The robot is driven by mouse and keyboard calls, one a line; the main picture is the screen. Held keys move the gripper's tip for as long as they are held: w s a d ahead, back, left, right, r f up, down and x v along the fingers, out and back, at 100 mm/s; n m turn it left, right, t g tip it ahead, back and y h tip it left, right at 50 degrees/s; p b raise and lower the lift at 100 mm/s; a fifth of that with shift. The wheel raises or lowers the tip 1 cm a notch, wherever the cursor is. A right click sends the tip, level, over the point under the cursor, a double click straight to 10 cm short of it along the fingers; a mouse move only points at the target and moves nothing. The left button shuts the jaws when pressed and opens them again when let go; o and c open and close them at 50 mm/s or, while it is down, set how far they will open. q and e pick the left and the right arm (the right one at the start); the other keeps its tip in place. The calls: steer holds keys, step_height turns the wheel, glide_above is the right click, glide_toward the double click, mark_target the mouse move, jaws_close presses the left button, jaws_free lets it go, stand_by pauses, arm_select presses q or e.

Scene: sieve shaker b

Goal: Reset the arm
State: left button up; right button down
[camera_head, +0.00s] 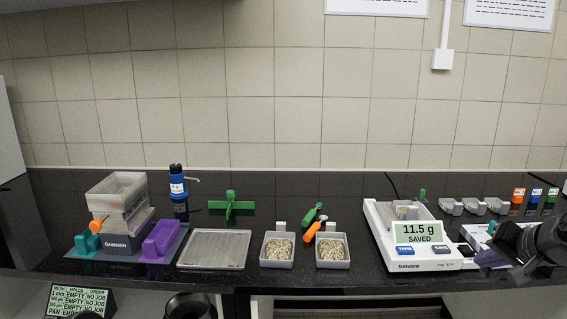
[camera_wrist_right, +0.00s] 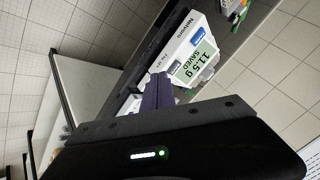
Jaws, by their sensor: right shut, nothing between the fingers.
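My right gripper (camera_head: 488,262) is at the right side of the head view, just in front of the counter's edge region and right of the scale. Its fingers are together with nothing between them. In the right wrist view its dark purple fingers (camera_wrist_right: 158,92) show shut, pointing toward the scale. The white scale (camera_head: 428,257) reads 11.5 g SAVED and carries a small grey container (camera_head: 405,211). The scale also shows in the wrist view (camera_wrist_right: 180,40). My left gripper is not in view.
On the black counter (camera_head: 340,195) stand a sieve shaker (camera_head: 122,208), a purple holder (camera_head: 162,240), a grey tray (camera_head: 214,248), two grain-filled trays (camera_head: 277,263), a green stand (camera_head: 231,206) and a blue bottle (camera_head: 177,186). Small grey cups (camera_head: 473,206) and coloured vials (camera_head: 535,196) are at the back right.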

steer(key=w+a+f+n+g, duration=0.15)
steer(key=a+f, duration=0.25)
steer(key=f, duration=0.4)
steer(key=w+a+f+g, duration=0.15)
steer(key=a+f, duration=0.25)
steer(key=f, duration=0.4)
steer(key=s+a+f+n+g+y+p, duration=0.1)
steer(key=s+a+f, duration=0.1)
steer(key=a+f, duration=0.45)
steer(key=s+a+f+n+y+p, duration=0.1)
steer(key=s+a+f, duration=0.15)
steer(key=f, duration=0.65)
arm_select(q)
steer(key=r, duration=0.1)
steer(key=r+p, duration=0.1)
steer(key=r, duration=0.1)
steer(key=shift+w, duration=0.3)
arm_select(e)
steer(key=s+a+f+n+g, duration=0.1)
steer(key=s+a+f, duration=0.4)
steer(key=s, duration=0.3)
steer(key=s+a+f+g+y, duration=0.1)
steer(key=s+a+f+g, duration=0.1)
steer(key=s+a+f, duration=0.3)
steer(key=s+a+f+n+g, duration=0.1)
steer(key=s+a+f, duration=0.5)
steer(key=s, duration=0.6)
steer(key=shift+s+a+n, duration=0.35)
steer(key=shift+s+a, duration=0.05)
steer(key=shift+a, duration=0.8)
